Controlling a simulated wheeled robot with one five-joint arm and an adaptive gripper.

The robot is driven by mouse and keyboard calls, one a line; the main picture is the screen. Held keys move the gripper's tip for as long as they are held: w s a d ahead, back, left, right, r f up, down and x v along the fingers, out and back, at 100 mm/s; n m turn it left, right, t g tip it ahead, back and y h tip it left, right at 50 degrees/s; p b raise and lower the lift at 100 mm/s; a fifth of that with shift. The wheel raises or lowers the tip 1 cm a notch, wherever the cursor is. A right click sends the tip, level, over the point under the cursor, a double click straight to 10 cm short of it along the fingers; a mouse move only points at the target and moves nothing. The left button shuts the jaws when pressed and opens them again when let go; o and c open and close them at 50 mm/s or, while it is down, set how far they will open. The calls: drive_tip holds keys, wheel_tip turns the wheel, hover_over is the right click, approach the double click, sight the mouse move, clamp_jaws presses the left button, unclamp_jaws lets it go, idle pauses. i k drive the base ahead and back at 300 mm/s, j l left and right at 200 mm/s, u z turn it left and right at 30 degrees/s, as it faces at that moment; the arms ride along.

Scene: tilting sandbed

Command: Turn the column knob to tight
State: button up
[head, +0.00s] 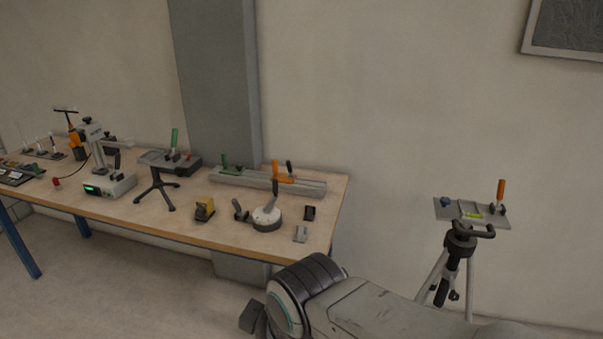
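A measuring stand with a grey upright column (97,150) stands toward the left of the workbench, on a light base with a lit green display (97,188). A small dark knob (85,122) shows at the top of the column, and another dark part sits lower on its right. Which of these is the column knob, and how far it is turned, is too small to tell. My arm crosses the bottom of the view, far to the right of the stand. A dark block at its end seems to be part of my gripper (252,317); its fingers are mostly hidden.
A tripod with a plate (470,212) stands right. Floor (130,285) before the bench is clear.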

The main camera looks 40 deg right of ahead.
sight(454, 296)
drive_tip(key=k+z, duration=0.1)
drive_tip(key=z, duration=2.15)
